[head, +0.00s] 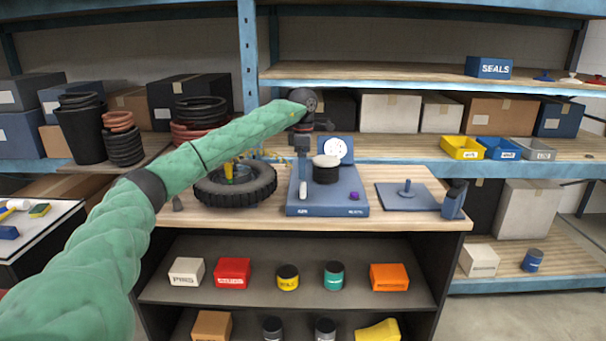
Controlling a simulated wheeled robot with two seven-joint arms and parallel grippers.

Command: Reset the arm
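My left arm, in a green padded sleeve, reaches from the lower left across the workbench (400,218). Its dark wrist is bent downward, and my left gripper (303,150) hangs above the left part of a blue weighing scale (325,207). The fingers are too small and dark to tell whether they are open or shut. A black round container with a pale top (326,172) stands on the scale, right of the gripper. A small purple piece (354,196) lies at the scale's right front. My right gripper is not in view.
A black tyre (237,192) lies on the bench beneath my forearm. A blue plate with a peg (407,193) and a dark blue upright object (453,200) are at the right. Shelves behind hold boxes and bins (462,148). Several boxes and jars sit below the bench top.

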